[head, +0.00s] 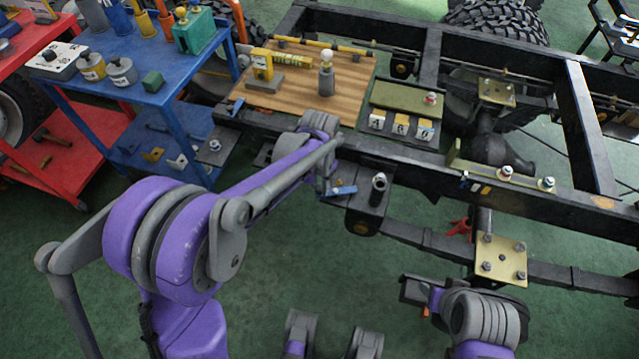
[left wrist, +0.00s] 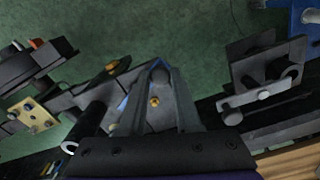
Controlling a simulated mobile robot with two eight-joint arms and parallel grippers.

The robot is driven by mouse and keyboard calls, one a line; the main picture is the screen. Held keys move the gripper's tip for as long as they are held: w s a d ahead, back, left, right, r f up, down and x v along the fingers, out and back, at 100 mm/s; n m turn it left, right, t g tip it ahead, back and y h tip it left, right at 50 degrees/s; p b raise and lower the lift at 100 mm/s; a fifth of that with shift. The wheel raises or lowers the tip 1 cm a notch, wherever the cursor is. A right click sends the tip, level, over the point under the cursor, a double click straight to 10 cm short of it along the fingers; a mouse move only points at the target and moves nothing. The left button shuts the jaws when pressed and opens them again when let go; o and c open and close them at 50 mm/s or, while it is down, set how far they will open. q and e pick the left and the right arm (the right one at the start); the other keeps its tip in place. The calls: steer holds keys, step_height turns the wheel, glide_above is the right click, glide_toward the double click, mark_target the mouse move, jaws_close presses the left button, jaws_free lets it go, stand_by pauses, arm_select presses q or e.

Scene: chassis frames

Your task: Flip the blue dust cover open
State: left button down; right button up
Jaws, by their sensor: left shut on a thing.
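The blue dust cover (head: 343,191) is a small blue flap on a dark bracket at the near side rail of the chassis frame. A dark upright cylinder (head: 378,187) stands just right of it. My left gripper (head: 326,190) is at the cover's left end, partly hidden by my own arm. In the left wrist view, the fingers (left wrist: 158,70) meet at their tips, with a thin blue edge showing beside and between them. They are shut on the cover, most of which they hide. My right gripper (head: 415,291) is low at the right, away from the cover; its jaw opening is unclear.
A wooden board (head: 345,92) with a yellow block and grey post lies on the frame behind my left arm. A blue cart (head: 70,71) stands at left.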

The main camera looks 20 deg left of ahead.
arm_select(q)
steer(key=shift+w+a+m, duration=0.1)
steer(key=shift+w+m, duration=0.25)
steer(key=shift+m, duration=0.5)
steer(key=shift+w+a+m, duration=0.1)
steer(key=shift+w+m, duration=0.2)
steer(key=shift+m, duration=0.55)
steer(key=c, duration=0.6)
jaws_free()
steer(key=shift+r, duration=0.1)
step_height(320, 180, up, 11)
steer(key=p, duration=0.1)
steer(key=shift+p, duration=0.35)
steer(key=shift+f, duration=0.2)
